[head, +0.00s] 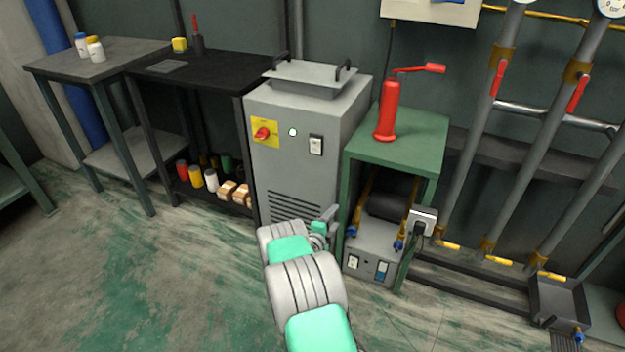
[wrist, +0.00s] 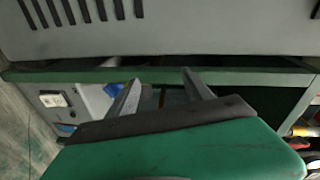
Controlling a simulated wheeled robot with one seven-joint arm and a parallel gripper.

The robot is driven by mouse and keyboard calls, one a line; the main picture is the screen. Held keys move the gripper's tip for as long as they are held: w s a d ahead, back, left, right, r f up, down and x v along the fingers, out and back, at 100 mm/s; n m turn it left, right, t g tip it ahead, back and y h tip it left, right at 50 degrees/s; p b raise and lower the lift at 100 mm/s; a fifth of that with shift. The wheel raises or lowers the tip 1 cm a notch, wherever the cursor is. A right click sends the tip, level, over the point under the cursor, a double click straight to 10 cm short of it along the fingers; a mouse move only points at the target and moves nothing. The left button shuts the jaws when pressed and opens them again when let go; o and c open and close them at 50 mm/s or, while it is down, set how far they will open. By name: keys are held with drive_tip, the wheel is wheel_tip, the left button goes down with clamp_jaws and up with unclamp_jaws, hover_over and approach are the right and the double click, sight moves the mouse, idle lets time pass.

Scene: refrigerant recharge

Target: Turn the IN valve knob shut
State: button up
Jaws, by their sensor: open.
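A grey unit (head: 372,264) sits on the lower shelf of the green stand (head: 395,155). Two small blue valve knobs show on yellow pipes at its front, one at the left (head: 352,230) and one at the right (head: 398,245). I cannot read which is marked IN. My gripper (head: 329,216) is in front of the stand's left side, to the left of the left knob. In the wrist view my gripper (wrist: 160,84) is open, with nothing between its two fingers. A blue part (wrist: 112,90) shows beside the left finger; I cannot tell whether it is a knob.
A grey cabinet (head: 300,180) with a red switch stands left of the green stand. A plug and socket box (head: 423,217) hangs at the stand's right front. Pipes with red handles rise at the right. The front floor is clear.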

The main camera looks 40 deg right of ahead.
drive_tip(key=w+a+r+n+y+p, duration=0.1)
drive_tip(key=w+a+r+p, duration=0.1)
drive_tip(key=r, duration=0.5)
drive_tip(key=w+a+r+n+g+y+p, duration=0.1)
drive_tip(key=w+a+r+n+p, duration=0.1)
drive_tip(key=r, duration=0.6)
drive_tip(key=shift+w+a+r+n+y+p, duration=0.15)
drive_tip(key=shift+w+a+n+y+p, duration=0.25)
drive_tip(key=shift+w+p, duration=0.5)
drive_tip(key=shift+w, duration=0.1)
drive_tip(key=shift+c, duration=0.2)
